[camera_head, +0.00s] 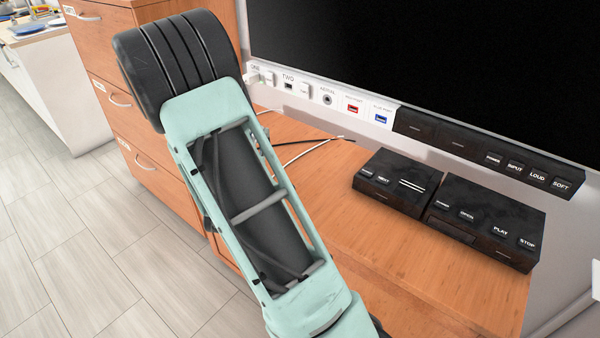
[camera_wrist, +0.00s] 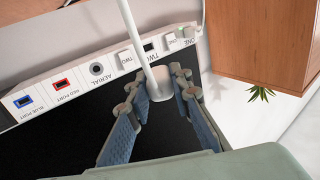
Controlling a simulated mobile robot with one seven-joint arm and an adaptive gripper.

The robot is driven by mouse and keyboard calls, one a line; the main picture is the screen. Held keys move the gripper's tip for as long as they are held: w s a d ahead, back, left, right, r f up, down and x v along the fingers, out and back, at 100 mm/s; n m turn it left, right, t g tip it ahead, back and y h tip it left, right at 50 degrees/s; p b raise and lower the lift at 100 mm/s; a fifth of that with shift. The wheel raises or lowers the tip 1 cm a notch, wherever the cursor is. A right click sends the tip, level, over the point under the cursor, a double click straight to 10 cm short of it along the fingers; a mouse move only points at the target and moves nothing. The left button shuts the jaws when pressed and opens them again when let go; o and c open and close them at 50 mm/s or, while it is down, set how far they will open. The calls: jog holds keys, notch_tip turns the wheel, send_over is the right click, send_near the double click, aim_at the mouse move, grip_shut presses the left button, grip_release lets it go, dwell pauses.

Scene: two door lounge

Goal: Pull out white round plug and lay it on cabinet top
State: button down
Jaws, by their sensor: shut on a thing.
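The white round plug (camera_wrist: 161,84) is between the two fingertips of my gripper (camera_wrist: 162,88) in the wrist view. My gripper is shut on it. A white cable (camera_wrist: 131,25) runs up from the plug across the socket strip (camera_wrist: 78,82). The plug appears in front of the strip, and the dark TWO socket (camera_wrist: 150,47) shows uncovered beside the cable. The exact gap to the strip is hard to judge. In the head view my arm hides the gripper and plug. The wooden cabinet top (camera_head: 420,280) spreads below the strip.
Two black boxes, a smaller one (camera_head: 396,183) and a larger one (camera_head: 485,222), stand on the cabinet top. A dark screen (camera_head: 430,60) is above the strip. Thin cables (camera_head: 305,150) lie near the back edge. Wooden drawers (camera_head: 105,50) stand at left. The cabinet top's front is clear.

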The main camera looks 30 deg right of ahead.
jog(key=s+d+f+m+g+h, duration=0.3)
jog(key=s+d+f, duration=0.1)
jog(key=d, duration=0.1)
jog(key=m+g+h+b, duration=0.1)
jog(key=m+g+h, duration=0.15)
jog(key=g, duration=0.25)
send_over(301, 189)
notch_tip(301, 189, down, 4)
jog(key=shift+d+r+m, duration=0.1)
jog(key=shift+r+m, duration=0.05)
jog(key=shift+m, duration=0.2)
jog(key=shift+f+b, duration=2.2)
jog(key=shift+f, duration=0.5)
jog(key=c, duration=1.7)
grip_release()
jog(key=shift+o, duration=0.2)
jog(key=shift+v, duration=3)
